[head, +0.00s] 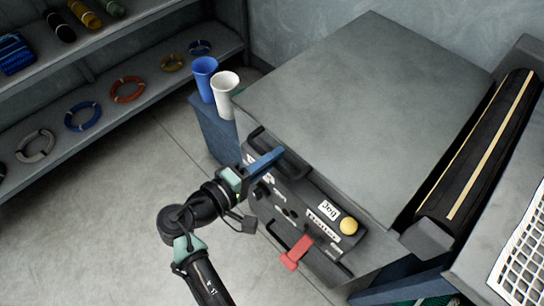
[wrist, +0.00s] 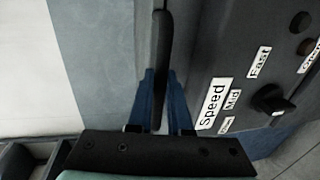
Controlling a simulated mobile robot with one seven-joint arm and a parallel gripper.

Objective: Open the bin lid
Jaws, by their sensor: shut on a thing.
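A large grey box with a broad flat top (head: 365,85) fills the middle of the head view. The top lies flat, and I cannot tell for certain whether it is the bin lid. A black bar handle (head: 291,163) runs along its near left edge, above a dark control panel. My gripper (head: 268,160) is at this handle, its blue fingers shut on it. In the wrist view the handle (wrist: 161,45) stands between the fingertips of my gripper (wrist: 162,78). The arm hides part of the handle and panel in the head view.
The panel has a yellow button (head: 348,226), a red lever (head: 297,252) and a black knob (wrist: 271,100) close to my gripper. A blue cup (head: 204,78) and a white cup (head: 224,94) stand beside the box. A roller (head: 478,145) lies right. Floor at left is clear.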

